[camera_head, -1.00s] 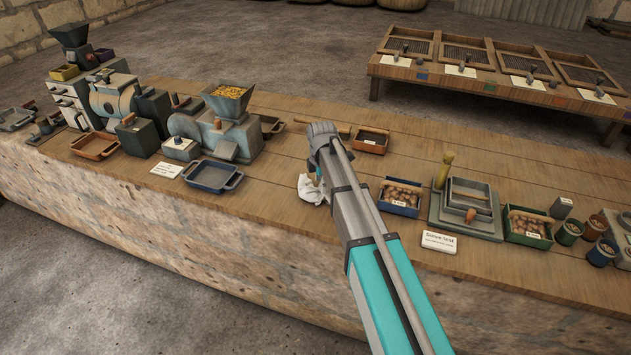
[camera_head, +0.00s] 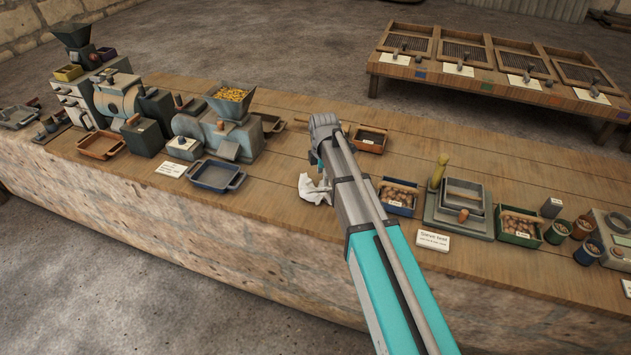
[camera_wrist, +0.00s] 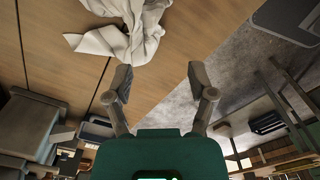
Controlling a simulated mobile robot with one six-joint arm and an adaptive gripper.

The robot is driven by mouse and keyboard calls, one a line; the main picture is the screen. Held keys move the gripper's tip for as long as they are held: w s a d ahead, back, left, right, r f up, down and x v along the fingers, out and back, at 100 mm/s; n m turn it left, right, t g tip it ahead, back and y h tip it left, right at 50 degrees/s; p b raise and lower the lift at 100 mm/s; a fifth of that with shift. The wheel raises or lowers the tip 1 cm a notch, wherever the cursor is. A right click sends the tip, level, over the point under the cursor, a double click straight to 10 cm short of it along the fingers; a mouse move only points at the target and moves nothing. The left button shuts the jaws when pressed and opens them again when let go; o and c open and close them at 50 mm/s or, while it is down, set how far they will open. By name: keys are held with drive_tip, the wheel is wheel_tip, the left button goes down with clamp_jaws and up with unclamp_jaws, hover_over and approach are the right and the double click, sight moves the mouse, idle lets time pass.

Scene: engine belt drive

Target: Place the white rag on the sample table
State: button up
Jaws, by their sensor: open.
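The white rag (camera_head: 313,190) lies crumpled on the long wooden counter (camera_head: 275,215), near its front edge and left of my arm. In the wrist view the rag (camera_wrist: 120,35) lies on the wood at the top, beyond the left fingertip. My gripper (camera_wrist: 160,72) is open, with nothing between its two fingers. In the head view my own arm hides the fingertips. I cannot tell from the pictures which surface is the sample table; a low wooden table (camera_head: 440,73) with several framed sieves and cards stands at the back right.
A hopper mill (camera_head: 215,130) and a blue tray (camera_head: 215,176) stand left of the rag. A blue box of brown lumps (camera_head: 397,196), a sieve stand (camera_head: 462,208) and a green box (camera_head: 518,225) stand to the right. The counter just left of the rag is clear.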

sight(326, 197)
drive_tip(key=shift+c, duration=0.2)
drive_tip(key=c, duration=0.5)
drive_tip(key=shift+w+d+f+b, duration=0.15)
drive_tip(key=shift+w+f+b, duration=0.2)
drive_tip(key=shift+w+b, duration=0.05)
drive_tip(key=c, duration=0.4)
drive_tip(key=w+f+b, duration=0.1)
drive_tip(key=w+d+f+b, duration=0.1)
drive_tip(key=shift+w+f, duration=0.2)
drive_tip(key=shift+w, duration=0.1)
clamp_jaws()
drive_tip(key=shift+s+f+b, duration=0.1)
drive_tip(key=shift+f+b, duration=0.95)
drive_tip(key=shift+b, duration=0.15)
wheel_tip(326, 197, down, 5)
drive_tip(key=b, duration=0.5)
drive_tip(key=shift+f, duration=0.15)
